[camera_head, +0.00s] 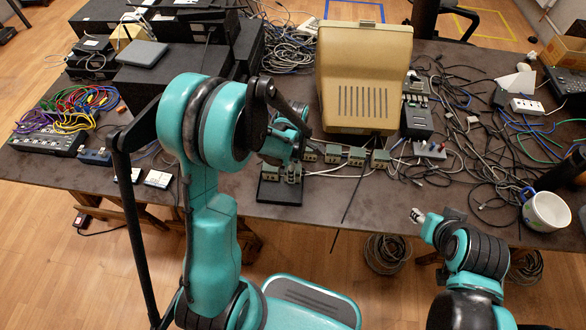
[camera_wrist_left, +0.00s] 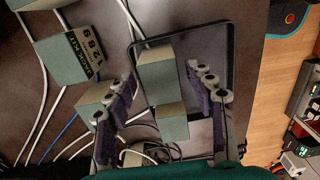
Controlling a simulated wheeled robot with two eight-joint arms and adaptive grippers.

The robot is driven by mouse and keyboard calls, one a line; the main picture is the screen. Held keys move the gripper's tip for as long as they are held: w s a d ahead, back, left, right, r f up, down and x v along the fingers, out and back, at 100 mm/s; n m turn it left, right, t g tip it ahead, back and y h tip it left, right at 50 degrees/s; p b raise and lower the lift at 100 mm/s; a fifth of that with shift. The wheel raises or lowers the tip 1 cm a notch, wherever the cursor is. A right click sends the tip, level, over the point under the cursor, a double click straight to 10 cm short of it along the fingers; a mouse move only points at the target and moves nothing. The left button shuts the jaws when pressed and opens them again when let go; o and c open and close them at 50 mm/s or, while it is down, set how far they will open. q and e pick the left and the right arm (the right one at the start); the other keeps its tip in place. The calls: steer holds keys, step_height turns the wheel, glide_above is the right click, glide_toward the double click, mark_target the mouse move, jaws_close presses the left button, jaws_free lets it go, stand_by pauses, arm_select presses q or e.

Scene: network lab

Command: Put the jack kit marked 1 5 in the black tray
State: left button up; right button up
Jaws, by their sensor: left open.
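The black tray (camera_head: 278,193) lies near the table's front edge; it also shows in the left wrist view (camera_wrist_left: 207,42). Two green-and-beige jack kits stand in or over it, a far one (camera_wrist_left: 160,82) and a near one (camera_wrist_left: 173,126), their labels unseen. Outside it, a kit (camera_wrist_left: 62,60) has a label seeming to read 1 2 8 9. Another kit (camera_wrist_left: 94,98) lies by a finger, its label hidden. I cannot make out a 1 5 mark. My left gripper (camera_wrist_left: 165,95) is open above the tray, its fingers either side of the two kits.
More kits (camera_head: 357,156) stand in a row right of the tray among cables. A beige monitor (camera_head: 364,80) stands behind them. Black equipment (camera_head: 145,85) fills the back left. A white mug (camera_head: 546,212) stands at the right edge. The front strip of table right of the tray is fairly clear.

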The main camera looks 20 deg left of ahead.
arm_select(q)
step_height(320, 180, up, 11)
steer(key=p, duration=0.4)
steer(key=s+d+r+m+t, duration=0.1)
steer(key=s+r+m+t, duration=0.6)
steer(key=m, duration=1.3)
steer(key=s+r, duration=0.4)
steer(key=s, duration=0.1)
steer(key=shift+s+d+r+m+b, duration=0.15)
steer(key=shift+s+d+m+b, duration=0.15)
steer(key=shift+d+m, duration=0.1)
